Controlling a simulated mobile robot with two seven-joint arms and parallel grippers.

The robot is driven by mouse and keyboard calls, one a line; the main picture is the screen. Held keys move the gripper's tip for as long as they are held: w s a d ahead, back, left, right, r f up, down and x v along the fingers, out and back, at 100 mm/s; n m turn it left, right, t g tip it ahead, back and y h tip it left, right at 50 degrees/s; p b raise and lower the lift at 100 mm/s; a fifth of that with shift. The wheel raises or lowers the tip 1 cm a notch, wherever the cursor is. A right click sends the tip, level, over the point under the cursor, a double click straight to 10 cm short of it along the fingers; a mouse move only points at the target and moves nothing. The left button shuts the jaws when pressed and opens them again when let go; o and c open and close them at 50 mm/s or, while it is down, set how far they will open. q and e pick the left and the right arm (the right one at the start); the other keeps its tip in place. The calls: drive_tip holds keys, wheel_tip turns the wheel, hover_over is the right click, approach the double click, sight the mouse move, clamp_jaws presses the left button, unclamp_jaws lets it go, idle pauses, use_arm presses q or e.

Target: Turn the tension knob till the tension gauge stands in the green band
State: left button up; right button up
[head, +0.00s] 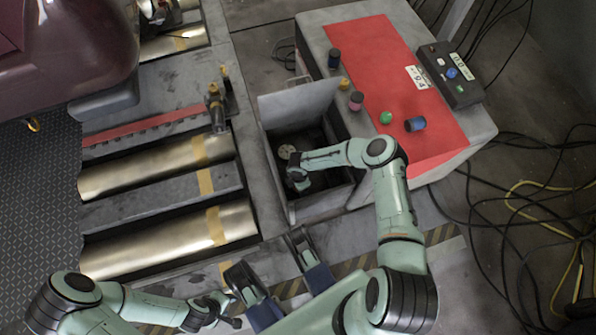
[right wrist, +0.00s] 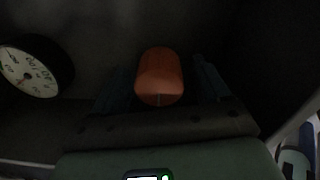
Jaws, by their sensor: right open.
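The orange tension knob (right wrist: 158,77) shows in the right wrist view, between the two dark fingers of my right gripper (right wrist: 162,84). The fingers are open, with a gap visible on each side of the knob. The round white tension gauge (right wrist: 28,72) with a black rim is left of it, partly cut off; I cannot make out its needle or a green band clearly. In the head view the gauge (head: 286,151) lies inside an open box, and my right gripper (head: 298,182) reaches in beside it, hiding the knob. My left gripper (head: 233,309) is low in the head view, away from the box.
The grey box (head: 350,187) has walls around my right gripper and a raised lid (head: 299,103). Right of it, a red-topped bench (head: 392,75) carries several small cylinders and a control box (head: 449,75). Metal rollers (head: 160,170) lie left; cables (head: 530,195) lie on the right floor.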

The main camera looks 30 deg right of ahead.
drive_tip(key=c, duration=1)
use_arm(q)
drive_tip(key=shift+s+f, duration=0.15)
use_arm(e)
drive_tip(key=shift+m, duration=0.3)
drive_tip(key=shift+w+m, duration=0.1)
drive_tip(key=shift+m, duration=1.2)
drive_tip(key=m, duration=0.4)
use_arm(q)
drive_tip(key=shift+w+r, duration=0.4)
drive_tip(key=shift+w, duration=0.3)
use_arm(e)
drive_tip(key=shift+m, duration=2.2)
